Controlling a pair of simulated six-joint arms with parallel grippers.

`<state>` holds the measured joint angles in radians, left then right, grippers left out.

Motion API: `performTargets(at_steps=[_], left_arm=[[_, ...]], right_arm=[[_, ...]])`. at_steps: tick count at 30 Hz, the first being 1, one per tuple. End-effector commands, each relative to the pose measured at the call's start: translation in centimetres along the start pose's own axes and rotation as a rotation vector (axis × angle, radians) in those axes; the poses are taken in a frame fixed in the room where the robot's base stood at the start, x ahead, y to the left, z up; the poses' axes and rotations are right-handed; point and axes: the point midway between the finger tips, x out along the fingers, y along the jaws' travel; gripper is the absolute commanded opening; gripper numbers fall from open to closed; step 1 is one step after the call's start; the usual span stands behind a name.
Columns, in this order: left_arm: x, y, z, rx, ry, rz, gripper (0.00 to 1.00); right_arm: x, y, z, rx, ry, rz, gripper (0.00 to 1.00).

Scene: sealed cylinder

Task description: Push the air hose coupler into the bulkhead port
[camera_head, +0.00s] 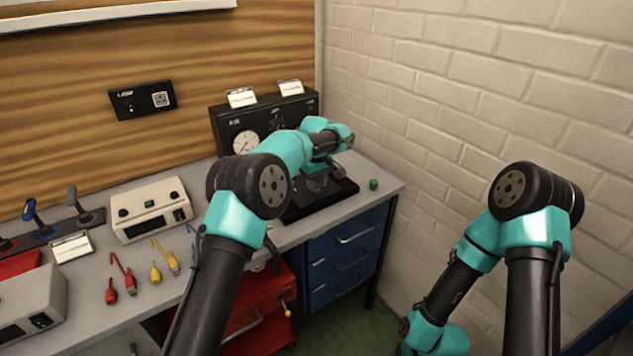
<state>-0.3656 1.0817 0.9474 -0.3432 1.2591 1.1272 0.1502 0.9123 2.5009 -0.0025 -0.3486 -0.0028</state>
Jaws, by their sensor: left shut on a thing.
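My left gripper (318,178) points down over a black tray on the bench, in front of the dark gauge panel. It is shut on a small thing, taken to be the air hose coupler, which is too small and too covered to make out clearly. The dark panel (232,124) has a round white gauge (245,144) and stands at the back of the bench against the wall. My left arm covers part of its front, and I cannot make out the bulkhead port. My right arm hangs down at the right, and its gripper is out of view.
The black tray (345,190) lies under my left gripper. A small green cylinder (373,184) stands right of it near the bench's right edge. A beige instrument box (150,208), red and yellow leads, and another box are at the left. A brick wall (450,120) closes off the right.

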Motion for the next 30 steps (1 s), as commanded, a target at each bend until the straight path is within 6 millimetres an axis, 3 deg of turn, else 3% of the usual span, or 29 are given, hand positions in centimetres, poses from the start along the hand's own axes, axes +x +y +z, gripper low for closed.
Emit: performTargets(at_steps=[8,9,17,30], left_arm=[[0.45,-0.01,0.00,0.000,0.000,-0.001,0.00],[0.43,-0.01,0.00,0.000,0.000,0.000,0.34],[0.44,-0.01,0.00,0.000,0.000,-0.001,0.58],[-0.44,0.01,0.00,0.000,0.000,0.000,0.60]], right_arm=[[0.00,0.00,0.00,0.000,0.000,0.000,0.58],[0.00,0.00,0.00,0.000,0.000,0.000,0.58],[0.00,0.00,0.00,0.000,0.000,0.000,0.58],[0.00,0.00,0.00,0.000,0.000,0.000,0.58]])
